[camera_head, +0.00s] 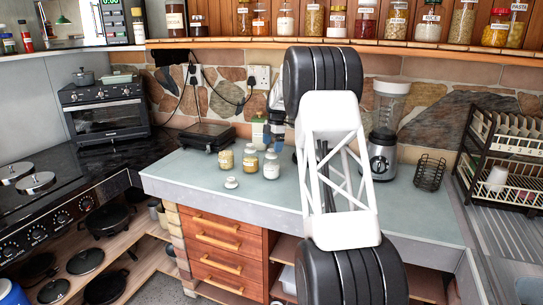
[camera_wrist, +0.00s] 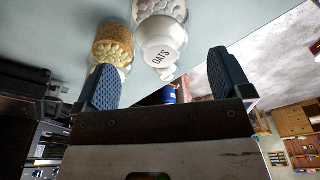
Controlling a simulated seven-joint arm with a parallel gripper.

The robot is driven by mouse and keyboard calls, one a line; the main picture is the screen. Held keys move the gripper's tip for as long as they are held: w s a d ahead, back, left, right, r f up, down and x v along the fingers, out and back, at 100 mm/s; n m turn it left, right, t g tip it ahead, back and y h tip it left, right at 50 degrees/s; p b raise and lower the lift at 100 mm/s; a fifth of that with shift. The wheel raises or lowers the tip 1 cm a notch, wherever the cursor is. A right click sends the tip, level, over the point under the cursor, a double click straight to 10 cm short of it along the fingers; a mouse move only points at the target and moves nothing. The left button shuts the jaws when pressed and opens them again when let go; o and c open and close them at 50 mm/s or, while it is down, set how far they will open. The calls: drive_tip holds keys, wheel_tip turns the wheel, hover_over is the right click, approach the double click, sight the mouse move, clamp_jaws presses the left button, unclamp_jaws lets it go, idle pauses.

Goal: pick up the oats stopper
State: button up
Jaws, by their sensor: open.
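The oats stopper (camera_wrist: 165,42) is a white rounded piece marked OATS. It shows in the wrist view against a glass jar with pale pellets (camera_wrist: 160,10). My gripper (camera_wrist: 163,62) is open and empty, with one blue ribbed finger on each side of the stopper in the picture. I cannot tell how far the tips are from it. In the head view my gripper (camera_head: 275,133) is above the counter, behind the jars and partly hidden by my arm. A small white stopper (camera_head: 231,183) lies on the counter there; its marking is too small to read.
Several small jars (camera_head: 226,160) stand close together on the counter (camera_head: 190,172). A yellow-filled jar (camera_wrist: 112,42) is near the left finger in the wrist view. A blender (camera_head: 383,140) and a wire basket (camera_head: 430,172) stand at right. The counter's front left is mostly clear.

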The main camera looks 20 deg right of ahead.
sight(272, 150)
drive_tip(key=shift+s+a+f, duration=0.1)
drive_tip(key=shift+a+f, duration=0.05)
drive_tip(key=shift+f, duration=0.7)
drive_tip(key=shift+a+f, duration=0.1)
drive_tip(key=shift+f, duration=0.7)
drive_tip(key=shift+c, duration=0.2)
drive_tip(key=c, duration=1)
